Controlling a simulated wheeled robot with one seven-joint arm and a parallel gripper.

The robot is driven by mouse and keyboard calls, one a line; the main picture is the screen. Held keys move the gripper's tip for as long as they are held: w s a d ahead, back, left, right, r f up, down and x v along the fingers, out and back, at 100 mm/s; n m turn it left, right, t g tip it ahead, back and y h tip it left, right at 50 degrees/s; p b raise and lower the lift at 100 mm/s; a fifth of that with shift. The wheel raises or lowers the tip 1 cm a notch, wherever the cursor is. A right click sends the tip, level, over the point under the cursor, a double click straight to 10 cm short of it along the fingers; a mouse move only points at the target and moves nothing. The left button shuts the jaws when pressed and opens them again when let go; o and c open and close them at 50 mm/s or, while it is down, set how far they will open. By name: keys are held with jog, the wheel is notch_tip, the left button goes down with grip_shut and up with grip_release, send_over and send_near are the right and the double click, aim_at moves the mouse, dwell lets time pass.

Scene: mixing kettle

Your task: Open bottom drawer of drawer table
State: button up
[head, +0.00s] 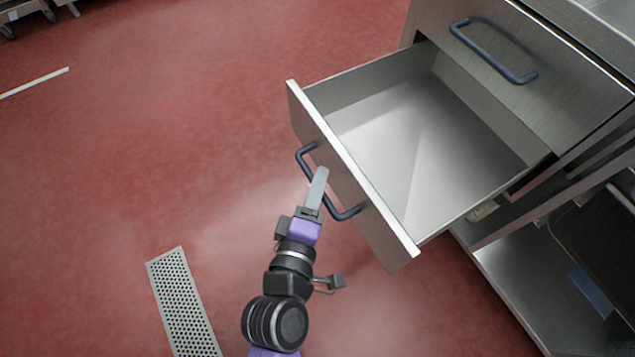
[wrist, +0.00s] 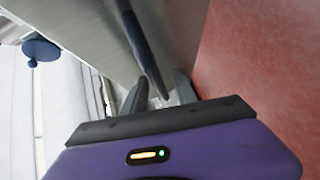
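The drawer table has an upper drawer (head: 540,60), which is shut. Below it, the bottom drawer (head: 425,150) is pulled well out and its inside is empty. Its front carries a dark curved handle (head: 345,213), which also shows in the wrist view (wrist: 146,50). My gripper (head: 317,185) is at this handle, its finger overlapping the bar in the head view. In the wrist view the fingers (wrist: 160,95) stand apart, with the handle bar between them and a gap visible. Contact with the bar cannot be made out.
The upper drawer has its own dark handle (head: 492,52). An open lower shelf (head: 530,300) lies under the drawers at right. A perforated floor drain (head: 185,305) is set in the red floor. The floor (head: 150,150) to the left is clear. A blue knob (wrist: 40,48) shows in the wrist view.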

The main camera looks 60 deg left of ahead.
jog(key=p+v, duration=0.1)
jog(key=v, duration=0.6)
jog(key=shift+s+d, duration=0.2)
jog(key=shift+s, duration=0.05)
dwell(0.4)
